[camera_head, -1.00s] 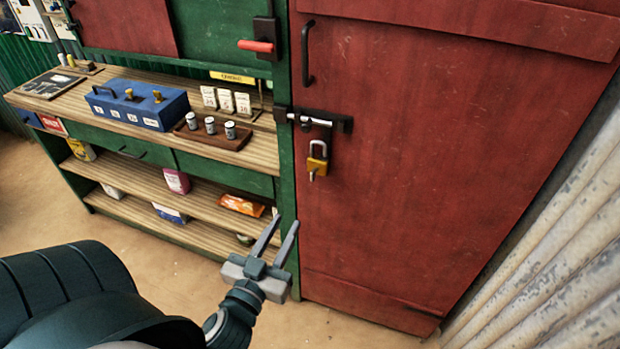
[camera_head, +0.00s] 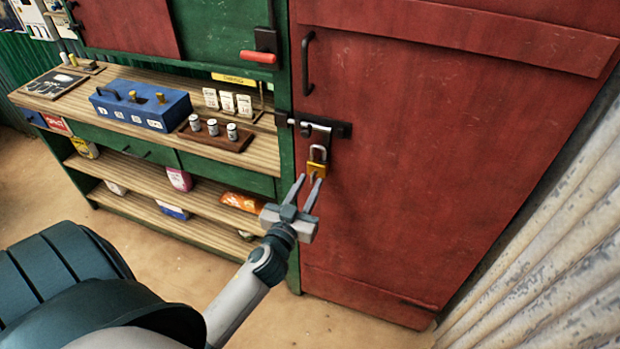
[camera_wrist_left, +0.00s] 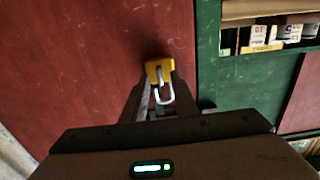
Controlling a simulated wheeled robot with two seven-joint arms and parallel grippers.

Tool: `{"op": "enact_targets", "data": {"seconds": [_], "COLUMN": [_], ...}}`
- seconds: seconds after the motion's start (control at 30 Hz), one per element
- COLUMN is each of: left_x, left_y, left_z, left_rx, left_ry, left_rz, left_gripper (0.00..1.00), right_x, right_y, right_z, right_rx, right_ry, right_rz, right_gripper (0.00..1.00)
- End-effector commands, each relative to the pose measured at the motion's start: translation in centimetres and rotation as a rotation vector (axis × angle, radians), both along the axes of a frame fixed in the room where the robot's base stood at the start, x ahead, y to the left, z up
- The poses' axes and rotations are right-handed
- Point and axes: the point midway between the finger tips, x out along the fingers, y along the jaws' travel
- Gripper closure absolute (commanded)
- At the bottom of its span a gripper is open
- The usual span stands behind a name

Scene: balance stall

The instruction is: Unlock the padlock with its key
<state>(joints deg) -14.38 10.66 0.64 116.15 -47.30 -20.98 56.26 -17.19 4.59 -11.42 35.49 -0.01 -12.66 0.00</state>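The brass padlock (camera_head: 317,169) hangs by its grey shackle below the black and silver bolt (camera_head: 316,126) on the red door. In the left wrist view the padlock (camera_wrist_left: 157,68) shows inverted, its shackle toward the camera. A small key (camera_head: 313,177) seems to stick out under the padlock's body; it is hard to make out and is hidden in the left wrist view. My left gripper (camera_head: 308,181) is open, its fingertips just below the padlock, one on each side of the key's place. I cannot tell whether they touch anything. My right gripper is out of view.
The red door (camera_head: 420,200) fills the right side, with a black pull handle (camera_head: 307,64) above the bolt. A green stall counter (camera_head: 190,150) with a blue box (camera_head: 142,105) and weights stands left. Corrugated metal (camera_head: 560,240) closes the right.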

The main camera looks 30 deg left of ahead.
Motion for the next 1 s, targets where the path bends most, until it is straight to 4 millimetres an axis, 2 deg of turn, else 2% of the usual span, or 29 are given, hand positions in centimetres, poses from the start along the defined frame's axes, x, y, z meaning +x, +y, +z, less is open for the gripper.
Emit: {"op": "enact_targets", "data": {"seconds": [0.2,0.5,0.53,0.63,1.0], "left_x": [1.5,1.6,1.6,1.6,1.6], "left_y": [0.4,0.4,0.4,0.4,0.4], "left_z": [0.0,0.0,0.0,0.0,0.0], "left_rx": [0.002,0.001,0.001,0.001,0.017], "left_ry": [0.0,0.0,0.0,0.0,0.004], "left_rz": [0.0,0.0,0.0,0.0,0.0], "left_gripper": [0.73,0.73,0.76,1.0,1.0], "right_x": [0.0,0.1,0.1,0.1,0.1], "right_y": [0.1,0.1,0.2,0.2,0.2], "right_z": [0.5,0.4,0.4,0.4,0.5], "right_rx": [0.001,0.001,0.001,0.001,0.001], "right_ry": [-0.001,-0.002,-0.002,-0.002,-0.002], "right_rz": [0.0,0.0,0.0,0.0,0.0], "right_gripper": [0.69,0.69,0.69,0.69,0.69]}}
